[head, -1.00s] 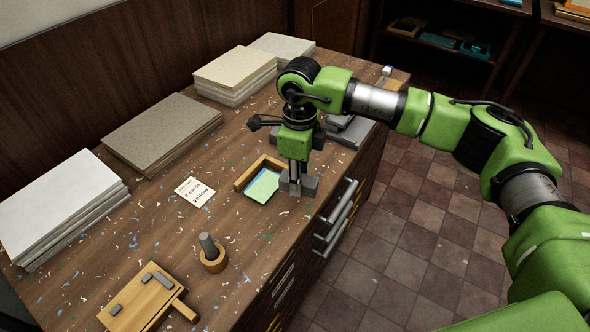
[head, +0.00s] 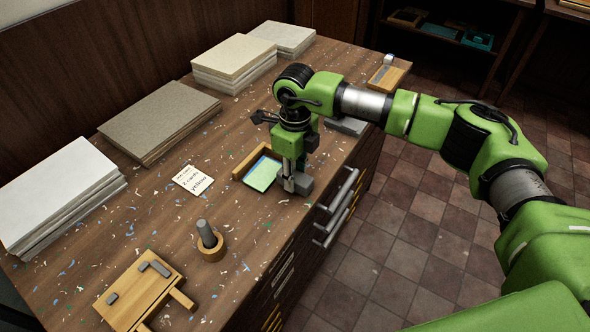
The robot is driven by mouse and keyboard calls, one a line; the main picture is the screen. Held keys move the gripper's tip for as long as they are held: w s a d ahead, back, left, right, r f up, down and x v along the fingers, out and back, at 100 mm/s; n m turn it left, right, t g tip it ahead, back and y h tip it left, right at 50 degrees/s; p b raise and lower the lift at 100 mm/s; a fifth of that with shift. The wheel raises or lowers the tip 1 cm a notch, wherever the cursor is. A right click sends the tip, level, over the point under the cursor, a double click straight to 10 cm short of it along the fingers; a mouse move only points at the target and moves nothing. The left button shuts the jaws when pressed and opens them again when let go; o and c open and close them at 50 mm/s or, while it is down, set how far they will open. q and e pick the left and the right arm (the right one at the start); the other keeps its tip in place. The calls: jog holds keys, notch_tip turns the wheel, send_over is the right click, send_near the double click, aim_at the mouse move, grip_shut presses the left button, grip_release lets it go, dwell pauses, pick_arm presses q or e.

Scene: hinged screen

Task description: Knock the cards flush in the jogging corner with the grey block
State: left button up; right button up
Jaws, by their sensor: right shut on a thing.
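The jogging corner (head: 246,160) is a low wooden L-shaped frame on the bench. Cards (head: 262,174), green on top with a blue strip showing behind, lie in it against its walls. My right gripper (head: 290,183) points down at the corner's right side and is shut on the grey block (head: 303,184). The block is at or just above the bench top, right beside the cards; whether it touches them I cannot tell. The gripper hides part of the block and the right end of the corner. My left gripper is out of view.
A paper note (head: 193,180) lies left of the corner. Board stacks (head: 160,118) line the wall side. A wooden cup with a grey rod (head: 210,243) and a wooden jig (head: 140,290) stand in front. Drawer handles (head: 338,205) stick out from the bench's right side.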

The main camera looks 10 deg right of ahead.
jog(key=shift+f, duration=0.55)
jog(key=shift+w+a, duration=0.1)
jog(key=shift+w+a+b, duration=1)
jog(key=shift+b, duration=0.2)
jog(key=shift+d, duration=0.1)
jog(key=shift+s+d, duration=0.35)
jog(key=shift+s, duration=0.1)
jog(key=shift+r, duration=0.15)
jog(key=shift+r+p, duration=1.75)
jog(key=shift+r, duration=1.65)
